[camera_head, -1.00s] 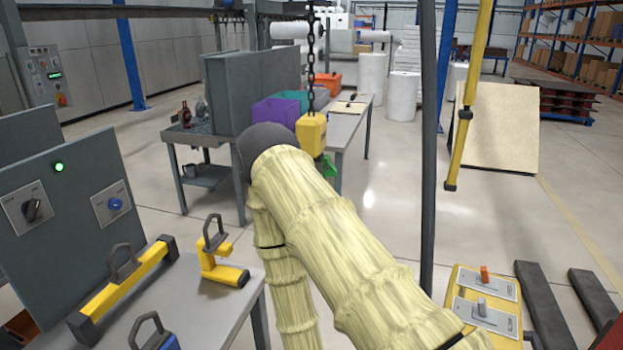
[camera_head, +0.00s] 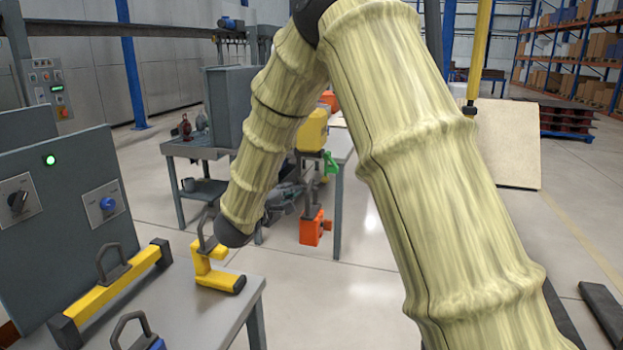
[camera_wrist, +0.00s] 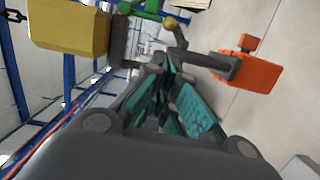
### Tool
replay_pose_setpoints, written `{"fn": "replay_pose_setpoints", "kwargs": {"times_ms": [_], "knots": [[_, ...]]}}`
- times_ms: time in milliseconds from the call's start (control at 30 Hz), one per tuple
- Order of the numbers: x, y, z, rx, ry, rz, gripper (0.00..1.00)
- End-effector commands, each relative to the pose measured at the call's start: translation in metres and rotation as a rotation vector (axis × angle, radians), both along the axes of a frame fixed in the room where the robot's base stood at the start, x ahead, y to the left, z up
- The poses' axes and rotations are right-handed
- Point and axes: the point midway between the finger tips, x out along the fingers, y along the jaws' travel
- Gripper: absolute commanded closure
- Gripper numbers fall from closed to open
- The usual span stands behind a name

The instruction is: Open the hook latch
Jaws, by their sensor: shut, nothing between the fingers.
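A yellow hoist block (camera_head: 313,132) hangs in the middle of the head view, with a green latch piece (camera_head: 330,163) just below it. An orange block (camera_head: 314,229) on a dark grey loop hangs lower down. In the wrist view, the yellow block (camera_wrist: 68,27) is at upper left, the green piece (camera_wrist: 145,9) at the top and the orange block (camera_wrist: 250,72) at right. A dark grey bar joins the orange block. My gripper (camera_wrist: 172,68), with teal finger pads, is shut and empty, close to the grey hook parts. Whether it touches them cannot be told.
A grey table (camera_head: 222,302) at lower left carries a yellow clamp-shaped piece (camera_head: 210,268) and a yellow bar with a handle (camera_head: 112,288). A control box (camera_head: 70,220) stands behind it. A yellow post (camera_head: 479,60) hangs at right. My arm covers much of the centre right.

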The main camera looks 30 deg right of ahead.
Motion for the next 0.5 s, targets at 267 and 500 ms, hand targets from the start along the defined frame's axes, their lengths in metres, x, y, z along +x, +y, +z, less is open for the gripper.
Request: {"fn": "replay_pose_setpoints", "kwargs": {"times_ms": [267,500], "knots": [[-0.004,-0.006,0.027,-0.041,0.027,-0.061,1.00],[-0.004,-0.006,0.027,-0.041,0.026,-0.059,1.00]]}}
